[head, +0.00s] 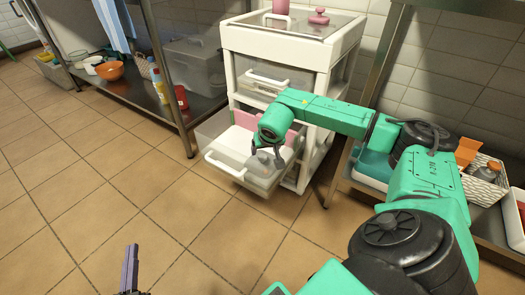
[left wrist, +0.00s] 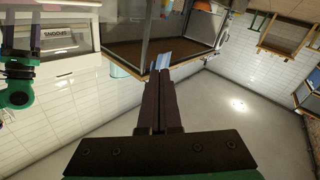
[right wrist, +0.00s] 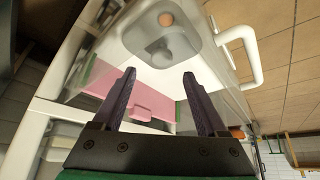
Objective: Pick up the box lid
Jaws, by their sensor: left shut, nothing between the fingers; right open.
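A white cart's open drawer (head: 215,165) holds a pink flat piece (head: 275,128) and a clear or grey item. I cannot tell for sure which of these is the box lid. In the right wrist view the pink piece (right wrist: 108,82) has a small pink tab and lies behind and between my fingers. A grey rounded item (right wrist: 160,50) lies beyond the fingertips. My right gripper (head: 267,156) is open over the drawer, empty; it also shows in the right wrist view (right wrist: 158,76). My left gripper (head: 130,262) is shut and empty over the floor, away from the cart.
The drawer's white handle (head: 226,166) faces the open floor. A pink pot lid-like thing (head: 318,16) sits on the cart top (head: 285,24). A metal shelf with an orange bowl (head: 110,70) stands left. A patterned basket (head: 484,180) stands on the right shelf. Tiled floor (head: 100,190) is clear.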

